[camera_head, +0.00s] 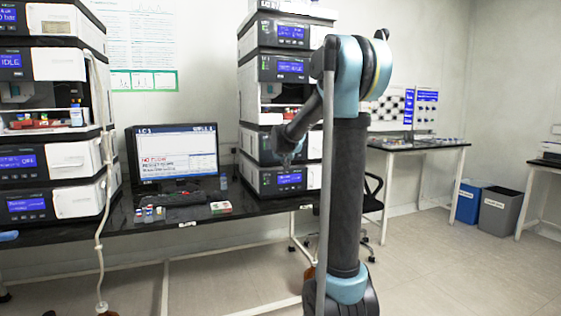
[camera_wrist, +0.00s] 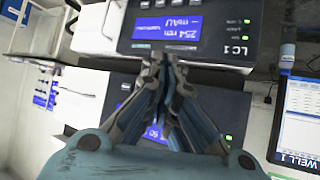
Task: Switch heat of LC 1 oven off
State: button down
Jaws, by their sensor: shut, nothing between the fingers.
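My gripper (camera_head: 287,158) is in front of the lower modules of the right-hand instrument stack (camera_head: 249,112). In the wrist view, my gripper (camera_wrist: 162,62) is shut and empty. I cannot tell whether this is the oven, or whether the fingertips touch anything.
A monitor (camera_head: 178,152) and keyboard (camera_head: 173,199) stand on the black bench (camera_head: 250,210) left of the stack. A second instrument stack (camera_head: 65,65) stands far left. Small vials (camera_head: 148,214) and a small box (camera_head: 221,208) lie near the bench's front. Open floor (camera_head: 430,275) lies right.

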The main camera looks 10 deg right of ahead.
jog(key=shift+w+a, duration=0.2)
jog(key=shift+w, duration=0.6)
jog(key=shift+w+a, duration=0.25)
jog(key=shift+w, duration=0.55)
jog(key=shift+w+a, duration=0.2)
jog(key=shift+w, duration=0.6)
jog(key=shift+w, duration=0.2)
jog(key=shift+w+a, duration=0.1)
jog(key=shift+w, duration=0.1)
jog(key=shift+w+a, duration=0.1)
jog(key=shift+w, duration=0.3)
dwell(0.4)
dwell(0.3)
jog(key=shift+s+d, duration=0.2)
jog(key=shift+s, duration=0.65)
jog(key=shift+s+d, duration=0.2)
jog(key=shift+s, duration=0.6)
jog(key=shift+s+d, duration=0.25)
jog(key=shift+s, duration=0.55)
jog(key=shift+s+d, duration=0.2)
jog(key=shift+s, duration=0.6)
